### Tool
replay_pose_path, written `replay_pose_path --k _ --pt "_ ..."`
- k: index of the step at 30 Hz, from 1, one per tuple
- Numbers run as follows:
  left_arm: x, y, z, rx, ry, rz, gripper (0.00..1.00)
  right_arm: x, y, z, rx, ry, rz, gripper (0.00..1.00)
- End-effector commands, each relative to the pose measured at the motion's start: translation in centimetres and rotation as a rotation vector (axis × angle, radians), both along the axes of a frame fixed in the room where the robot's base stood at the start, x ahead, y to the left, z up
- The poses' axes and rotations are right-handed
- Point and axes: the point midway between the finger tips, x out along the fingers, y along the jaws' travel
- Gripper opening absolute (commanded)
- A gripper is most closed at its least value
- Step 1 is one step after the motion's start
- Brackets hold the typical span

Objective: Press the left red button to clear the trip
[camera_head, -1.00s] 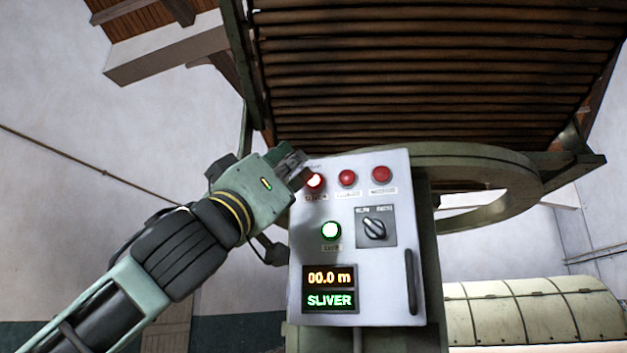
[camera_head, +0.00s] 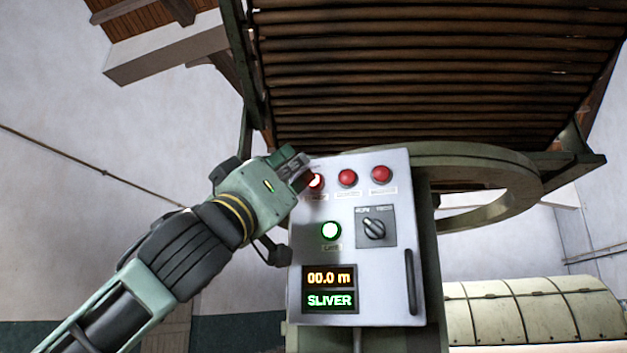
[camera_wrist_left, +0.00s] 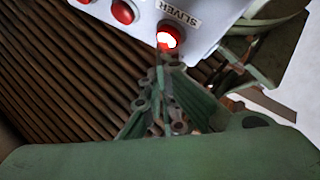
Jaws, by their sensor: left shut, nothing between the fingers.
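The left red button (camera_head: 316,181) is lit and sits at the upper left of the grey control box (camera_head: 380,275). It also shows lit in the left wrist view (camera_wrist_left: 169,38), under a label that reads SLIVER. My left gripper (camera_head: 308,174) is shut and empty, its fingertips at the button's left edge in the head view. In the left wrist view the closed fingertips (camera_wrist_left: 162,62) point at the lit button, just short of it or touching; I cannot tell which. My right gripper is in neither view.
Two unlit red buttons (camera_head: 347,177) (camera_head: 380,174) sit to the right in the same row. Below are a lit green button (camera_head: 330,231), a rotary switch (camera_head: 375,228) and a display (camera_head: 329,289) reading 00.0 m and SLIVER. A slatted lattice (camera_head: 430,70) hangs above the box.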

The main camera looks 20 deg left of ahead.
Motion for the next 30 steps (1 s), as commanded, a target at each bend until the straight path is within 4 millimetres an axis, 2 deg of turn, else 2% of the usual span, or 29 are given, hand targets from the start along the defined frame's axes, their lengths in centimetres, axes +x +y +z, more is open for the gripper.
replay_pose_path --k 30 --pt "1.1 0.0 0.0 0.001 0.001 0.0 0.0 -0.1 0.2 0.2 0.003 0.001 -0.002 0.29"
